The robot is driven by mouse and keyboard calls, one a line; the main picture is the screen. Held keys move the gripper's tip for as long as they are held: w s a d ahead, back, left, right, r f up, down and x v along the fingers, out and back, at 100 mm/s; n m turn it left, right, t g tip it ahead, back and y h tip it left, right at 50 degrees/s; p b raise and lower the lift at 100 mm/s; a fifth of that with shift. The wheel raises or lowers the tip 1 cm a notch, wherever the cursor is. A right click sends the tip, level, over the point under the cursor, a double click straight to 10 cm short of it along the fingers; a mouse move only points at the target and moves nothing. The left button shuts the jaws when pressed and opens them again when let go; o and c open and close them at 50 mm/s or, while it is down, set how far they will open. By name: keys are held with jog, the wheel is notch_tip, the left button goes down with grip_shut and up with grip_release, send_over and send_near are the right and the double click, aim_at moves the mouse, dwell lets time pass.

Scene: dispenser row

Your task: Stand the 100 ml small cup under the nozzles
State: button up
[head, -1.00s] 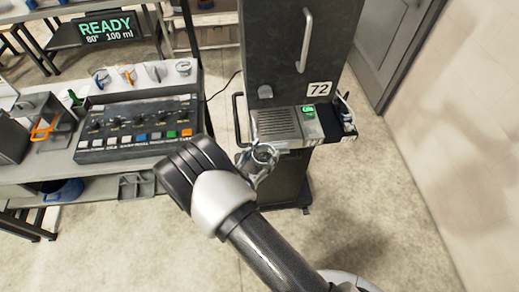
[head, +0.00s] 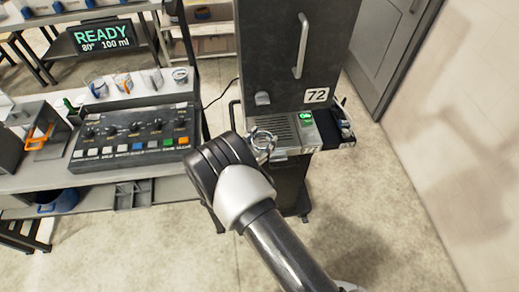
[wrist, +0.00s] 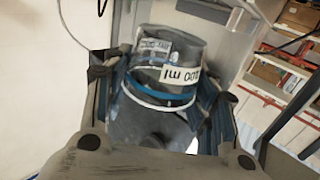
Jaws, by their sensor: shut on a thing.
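My gripper (head: 262,144) is shut on the 100 ml small cup (wrist: 165,70). In the wrist view the cup is grey, see-through-looking, with a blue band and a white label reading 100 ml upside down. Its walls sit between both fingers. In the head view only a round rim shows, just past my dark wrist, at the left front of the dispenser's grated tray (head: 283,128). The dark dispenser (head: 285,50) bears the number 72. A small grey fitting (head: 262,98) sticks out low on its front, above the tray. I cannot clearly make out the nozzles.
A green-lit display (head: 305,118) sits right of the tray. A control panel (head: 136,134) with knobs and coloured buttons stands on the bench at left, several cups behind it. A sign (head: 100,34) reads READY, 80°, 100 ml. Open floor lies at right.

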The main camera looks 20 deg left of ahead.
jog(key=w+b, duration=0.1)
jog(key=w, duration=0.2)
jog(key=w+a+f+b, duration=0.1)
jog(key=w+b, duration=0.1)
jog(key=w, duration=0.1)
jog(key=w+b, duration=0.1)
jog(key=w, duration=0.3)
jog(key=shift+a+f, duration=0.3)
jog(key=shift+a, duration=0.1)
jog(key=shift+f+b, duration=0.5)
jog(key=shift+b, duration=0.2)
jog(key=shift+f+b, duration=0.55)
jog(key=shift+b, duration=0.1)
jog(key=o, duration=1)
jog(key=s+a, duration=0.1)
jog(key=s, duration=1.1)
jog(key=shift+a, duration=0.35)
